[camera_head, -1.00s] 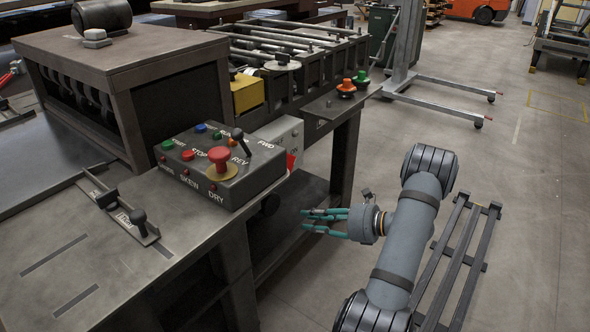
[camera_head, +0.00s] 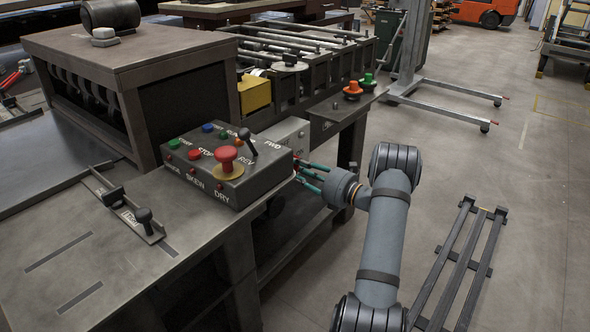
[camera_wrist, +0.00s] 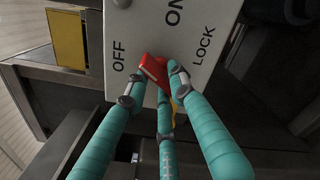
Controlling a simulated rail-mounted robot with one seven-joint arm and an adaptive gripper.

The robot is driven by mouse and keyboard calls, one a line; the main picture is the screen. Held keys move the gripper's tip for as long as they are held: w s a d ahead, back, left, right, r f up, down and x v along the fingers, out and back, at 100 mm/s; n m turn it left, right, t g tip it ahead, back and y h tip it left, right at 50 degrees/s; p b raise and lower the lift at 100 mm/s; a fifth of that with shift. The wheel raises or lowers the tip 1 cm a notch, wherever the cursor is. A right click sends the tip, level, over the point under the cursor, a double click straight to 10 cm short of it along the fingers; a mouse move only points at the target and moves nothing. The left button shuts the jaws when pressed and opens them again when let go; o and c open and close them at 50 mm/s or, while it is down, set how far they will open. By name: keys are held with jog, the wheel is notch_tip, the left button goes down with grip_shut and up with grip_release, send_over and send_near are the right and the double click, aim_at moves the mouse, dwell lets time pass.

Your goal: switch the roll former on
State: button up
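The grey switch box (camera_head: 286,132) sits behind the control box on the machine's side. In the wrist view its pale face (camera_wrist: 190,38) carries the words OFF, ON and LOCK. A red rotary handle (camera_wrist: 154,68) is on that face, with its visible end leaning toward OFF; my fingers hide part of it. My gripper (camera_head: 308,176) reaches the box from the right. In the wrist view its teal fingers (camera_wrist: 157,84) are around the red handle, with the tips close to it on both sides. I cannot tell whether they press on it.
The control box (camera_head: 226,166) with a red mushroom button (camera_head: 226,157) and a black lever (camera_head: 246,140) stands on the table just left of my gripper. Orange (camera_head: 353,88) and green (camera_head: 368,80) buttons are farther back. A low dark rack (camera_head: 462,262) lies on the floor at right.

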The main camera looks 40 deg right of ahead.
jog(key=shift+w, duration=0.1)
jog(key=shift+c, duration=0.7)
jog(key=c, duration=0.4)
grip_shut()
jog(key=shift+p, duration=0.3)
jog(key=shift+a+r+m+p, duration=0.1)
jog(key=shift+r+m+p, duration=0.15)
jog(key=shift+m+p, duration=0.8)
jog(key=m+p, duration=0.2)
jog(key=p, duration=0.1)
jog(key=shift+r, duration=0.1)
jog(key=m+p, duration=0.3)
jog(key=shift+m, duration=0.35)
jog(key=shift+m+p, duration=0.8)
jog(key=shift+m, duration=0.6)
